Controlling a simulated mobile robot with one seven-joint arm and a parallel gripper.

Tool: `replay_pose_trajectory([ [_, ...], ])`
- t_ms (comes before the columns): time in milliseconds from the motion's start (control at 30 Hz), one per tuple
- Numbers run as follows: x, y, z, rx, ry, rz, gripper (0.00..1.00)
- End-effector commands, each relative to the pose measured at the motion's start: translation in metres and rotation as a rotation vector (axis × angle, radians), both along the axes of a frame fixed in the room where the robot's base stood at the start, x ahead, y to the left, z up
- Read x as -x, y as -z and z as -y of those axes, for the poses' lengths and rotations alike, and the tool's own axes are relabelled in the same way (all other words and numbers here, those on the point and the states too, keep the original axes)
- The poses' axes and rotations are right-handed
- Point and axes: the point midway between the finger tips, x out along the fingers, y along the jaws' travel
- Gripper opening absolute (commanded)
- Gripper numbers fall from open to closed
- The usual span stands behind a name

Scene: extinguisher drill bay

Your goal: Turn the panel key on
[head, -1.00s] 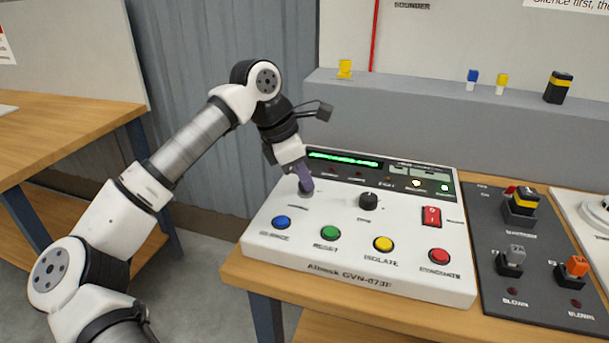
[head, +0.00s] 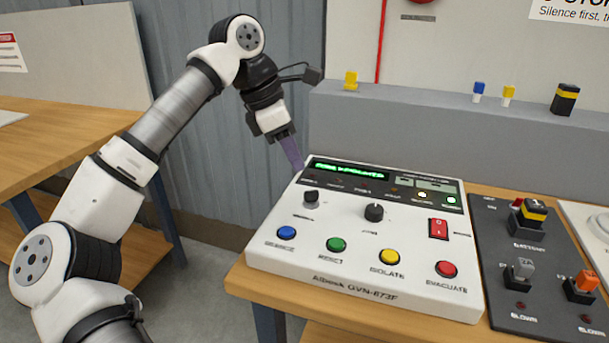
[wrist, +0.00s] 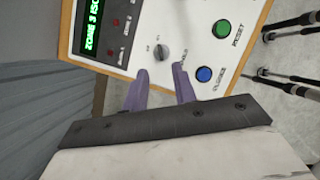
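The panel key (head: 311,197) is a small dark knob at the left of the white control panel (head: 262,249); it also shows as a grey knob in the wrist view (wrist: 162,52). My gripper (head: 297,166) hangs above and behind the key, clear of it. In the wrist view, my gripper's two purple fingers (wrist: 162,72) are apart with nothing between them, and the key lies just beyond their tips. The marks around the key are too small to read surely. The green display (head: 349,172) is lit and shows text, beginning "ZONE 3 ISO" in the wrist view.
The panel has a second dark knob (head: 374,212), a red rocker switch (head: 438,228), and blue (head: 286,232), green (head: 336,244), yellow (head: 389,257) and red (head: 446,269) buttons. A dark fuse board (head: 525,262) stands to the right. A grey ledge (head: 420,130) runs behind.

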Motion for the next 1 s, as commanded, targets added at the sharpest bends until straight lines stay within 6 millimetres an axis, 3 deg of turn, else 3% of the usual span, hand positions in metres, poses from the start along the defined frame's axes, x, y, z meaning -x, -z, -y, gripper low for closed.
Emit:
replay_pose_trajectory([
  [100,0.001,-0.023,-0.009,0.000,-0.002,0.002,0.27],
  [300,0.003,-0.044,-0.018,0.000,-0.001,0.001,0.27],
  [733,0.004,-0.048,-0.020,-0.001,0.001,0.000,0.27],
  [867,0.009,-0.056,0.009,0.131,0.052,0.039,0.27],
  [1000,0.038,-0.093,0.065,0.486,0.160,0.116,0.27],
])
